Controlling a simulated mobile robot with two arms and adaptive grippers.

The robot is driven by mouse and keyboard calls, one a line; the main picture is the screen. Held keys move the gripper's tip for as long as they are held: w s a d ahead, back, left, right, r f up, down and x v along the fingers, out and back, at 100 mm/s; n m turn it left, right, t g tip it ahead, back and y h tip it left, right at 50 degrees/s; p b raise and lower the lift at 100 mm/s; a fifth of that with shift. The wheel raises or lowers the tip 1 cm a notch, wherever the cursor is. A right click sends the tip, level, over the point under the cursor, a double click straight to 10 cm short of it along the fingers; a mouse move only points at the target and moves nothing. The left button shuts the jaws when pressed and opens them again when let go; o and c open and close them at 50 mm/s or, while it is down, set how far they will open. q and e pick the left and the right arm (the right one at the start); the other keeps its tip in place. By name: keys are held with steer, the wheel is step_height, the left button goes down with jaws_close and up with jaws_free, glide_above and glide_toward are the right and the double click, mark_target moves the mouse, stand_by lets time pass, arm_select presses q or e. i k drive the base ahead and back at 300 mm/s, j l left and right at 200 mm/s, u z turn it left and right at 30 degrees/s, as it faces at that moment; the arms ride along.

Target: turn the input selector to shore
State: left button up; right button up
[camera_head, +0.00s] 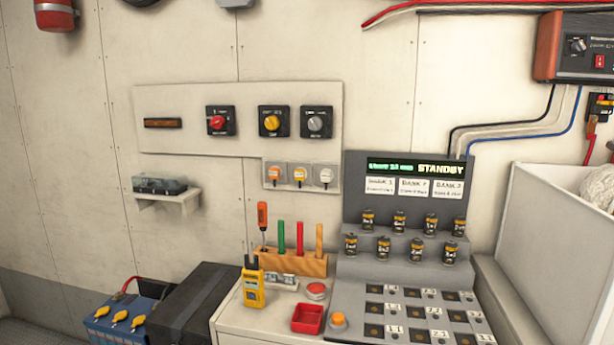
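Three black rotary switches sit on a pale wall panel (190,139). One has a red knob (217,122), one a yellow knob (271,122) and one a grey knob (316,123). An orange-ended box (575,48) at the upper right carries a black knob (577,45) and a red rocker switch (600,61). The labels are too small to read, so I cannot tell which knob is the input selector or where it points. A console display (417,168) reads STANDBY. Neither of my grippers is in view.
Below stand a console (352,212) with several small cylinders, a tool block (290,262), a yellow meter (252,286), a red tray (308,318) and a blue battery (115,322). A small shelf (165,199) juts from the wall. A white bin (545,220) stands right. The space before the switches looks clear.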

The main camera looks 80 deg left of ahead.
mark_target(315, 124)
steer(key=u, duration=2.8)
